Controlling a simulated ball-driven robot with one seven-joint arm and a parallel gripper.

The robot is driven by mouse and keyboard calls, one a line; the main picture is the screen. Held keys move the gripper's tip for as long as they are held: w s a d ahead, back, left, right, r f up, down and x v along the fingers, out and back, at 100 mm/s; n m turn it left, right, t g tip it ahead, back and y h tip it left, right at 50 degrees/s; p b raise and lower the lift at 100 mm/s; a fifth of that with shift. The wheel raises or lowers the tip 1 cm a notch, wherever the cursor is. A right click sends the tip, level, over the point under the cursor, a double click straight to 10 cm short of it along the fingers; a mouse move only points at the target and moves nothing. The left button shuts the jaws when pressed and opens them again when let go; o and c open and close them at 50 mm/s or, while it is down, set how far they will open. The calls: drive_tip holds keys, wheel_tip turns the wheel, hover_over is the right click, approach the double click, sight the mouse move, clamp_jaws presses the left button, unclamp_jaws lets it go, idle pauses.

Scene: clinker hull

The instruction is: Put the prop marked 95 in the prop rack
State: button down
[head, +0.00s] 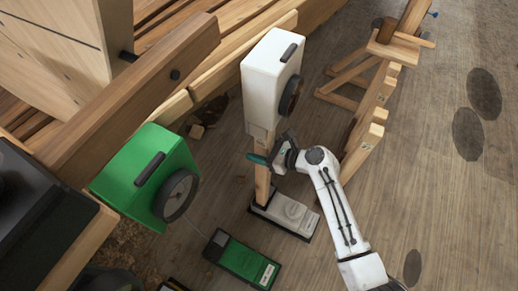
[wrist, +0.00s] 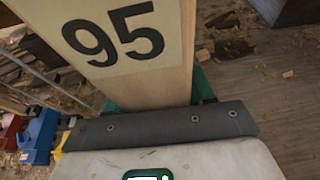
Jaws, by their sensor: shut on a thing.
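The prop marked 95 (head: 263,184) is a pale wooden post, upright in the head view. Its label with a black 95 fills the top of the wrist view (wrist: 128,35). My gripper (head: 262,159) is shut on it at mid-height, with green fingers at its sides. The prop's upper end meets or passes behind a white box in the picture. Its lower end is close to a grey-and-black block; I cannot tell if they touch. A low wooden frame with upright pieces (head: 364,148) on the right looks like the prop rack.
The white box (head: 262,85) with a dark wheel is just above my gripper in the picture. A green box (head: 150,175) stands left. The grey-and-black block (head: 287,214) and a green-black case (head: 241,261) lie below. Bare floor (head: 440,190) is at right.

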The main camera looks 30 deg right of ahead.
sight(272, 147)
drive_tip(key=shift+d+r, duration=0.1)
drive_tip(key=shift+r, duration=0.05)
drive_tip(key=s+d+p, duration=0.3)
drive_tip(key=s+d, duration=0.1)
drive_tip(key=s, duration=0.2)
drive_tip(key=shift+s+d, duration=0.2)
drive_tip(key=shift+d, duration=0.1)
idle(1.1)
idle(0.3)
drive_tip(key=shift+r+p, duration=3.25)
drive_tip(key=shift+p, duration=0.65)
